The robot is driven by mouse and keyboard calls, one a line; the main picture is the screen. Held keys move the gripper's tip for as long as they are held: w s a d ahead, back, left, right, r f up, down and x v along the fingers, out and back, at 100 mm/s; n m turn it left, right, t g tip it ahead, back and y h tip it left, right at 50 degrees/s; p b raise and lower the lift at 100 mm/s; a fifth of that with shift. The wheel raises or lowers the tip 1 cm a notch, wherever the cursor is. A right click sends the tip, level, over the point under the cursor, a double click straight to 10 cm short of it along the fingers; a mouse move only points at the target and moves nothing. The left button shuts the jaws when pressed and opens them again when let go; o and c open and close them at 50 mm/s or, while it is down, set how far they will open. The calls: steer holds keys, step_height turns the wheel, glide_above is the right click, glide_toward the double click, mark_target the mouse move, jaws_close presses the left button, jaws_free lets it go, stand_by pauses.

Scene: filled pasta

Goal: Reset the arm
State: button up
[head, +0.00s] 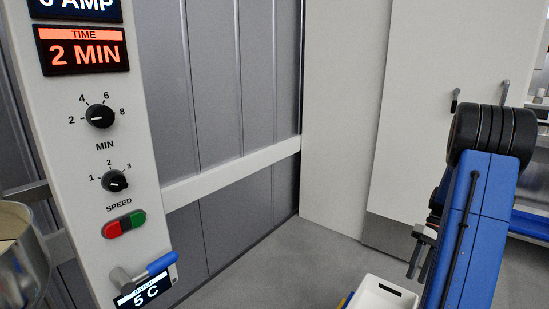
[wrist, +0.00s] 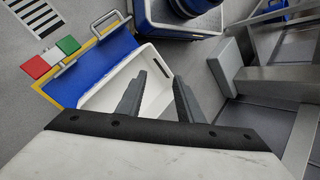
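My gripper (wrist: 158,85) shows in the wrist view with its two dark grey fingers apart and nothing between them. Beyond the fingertips is a white bin (wrist: 102,94), which the fingers partly cover. In the head view my gripper (head: 415,262) hangs at the lower right beside my blue arm, fingers pointing down. The white bin (head: 372,292) is below it there, cut off by the bottom edge. I cannot tell the exact gap between fingers and bin.
A control panel (head: 105,150) with dials, red and green buttons and a blue-handled lever (head: 150,268) stands at left. A metal bowl (head: 20,255) is at the left edge. White cabinets (head: 345,110) stand behind. A metal frame (wrist: 265,85) is at right in the wrist view.

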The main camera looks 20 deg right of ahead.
steer(key=a+r+t+h, duration=0.1)
steer(key=a+r+h, duration=0.2)
steer(key=a+r, duration=0.55)
steer(key=a+r+t+h, duration=0.15)
steer(key=a+r, duration=0.35)
steer(key=a, duration=0.6)
steer(key=s+a+r+n+t+h, duration=0.1)
steer(key=s+a+t, duration=0.5)
steer(key=s+a, duration=0.6)
steer(key=a+r+h, duration=0.1)
steer(key=a+r, duration=0.1)
steer(key=a, duration=0.2)
steer(key=shift+s+r+n, duration=0.2)
steer(key=shift+s+n, duration=0.1)
steer(key=shift+s, duration=0.05)
steer(key=shift+a, duration=0.25)
